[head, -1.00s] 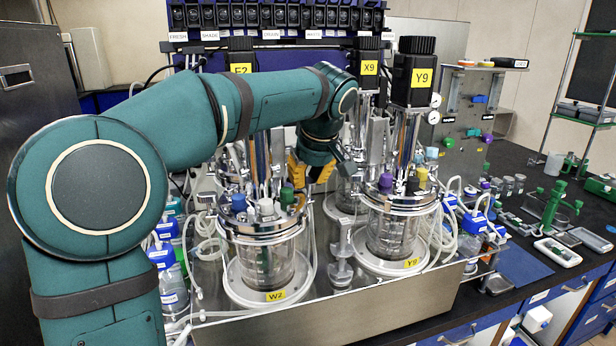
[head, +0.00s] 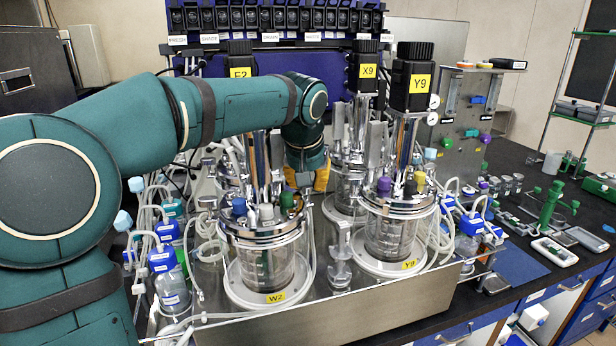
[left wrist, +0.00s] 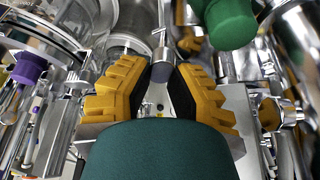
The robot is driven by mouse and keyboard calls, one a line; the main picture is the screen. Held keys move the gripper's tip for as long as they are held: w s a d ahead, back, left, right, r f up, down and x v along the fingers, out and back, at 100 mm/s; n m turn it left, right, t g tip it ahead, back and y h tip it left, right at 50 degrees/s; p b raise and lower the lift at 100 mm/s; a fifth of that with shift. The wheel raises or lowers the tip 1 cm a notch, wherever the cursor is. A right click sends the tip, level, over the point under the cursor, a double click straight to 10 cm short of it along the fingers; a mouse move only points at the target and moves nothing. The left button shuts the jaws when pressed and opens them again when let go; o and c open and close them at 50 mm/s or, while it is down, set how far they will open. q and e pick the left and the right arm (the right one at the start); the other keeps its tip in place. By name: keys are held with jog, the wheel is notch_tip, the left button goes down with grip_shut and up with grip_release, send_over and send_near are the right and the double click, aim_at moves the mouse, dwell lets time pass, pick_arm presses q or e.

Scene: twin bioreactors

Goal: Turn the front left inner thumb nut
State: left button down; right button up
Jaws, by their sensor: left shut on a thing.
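My left gripper (head: 318,182) has yellow fingers and points down at the right, inner side of that lid, just behind the green cap. In the left wrist view its fingers converge on a small steel cylindrical piece (left wrist: 162,69), which looks like the inner thumb nut, and are shut on it. The green cap (left wrist: 231,22) is close beside the right finger there. In the head view the nut is hidden. My right gripper is not in view.
Vessel Y9 (head: 388,238) stands to the right, with a tall black motor (head: 412,75) above. A steel valve piece (head: 339,262) stands between the front vessels. Tubing and blue-capped bottles (head: 163,256) crowd the left. Another vessel stands close behind my gripper.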

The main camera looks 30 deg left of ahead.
pick_arm(q)
jog(key=shift+f+m+h, duration=0.1)
jog(key=shift+m+h, duration=0.2)
jog(key=shift+m, duration=0.3)
jog(key=c, duration=0.9)
grip_release()
jog(key=shift+o, duration=0.2)
jog(key=shift+r, duration=0.3)
jog(key=shift+v, duration=3.7)
jog(key=shift+s+p, duration=0.15)
jog(key=shift+p, duration=0.15)
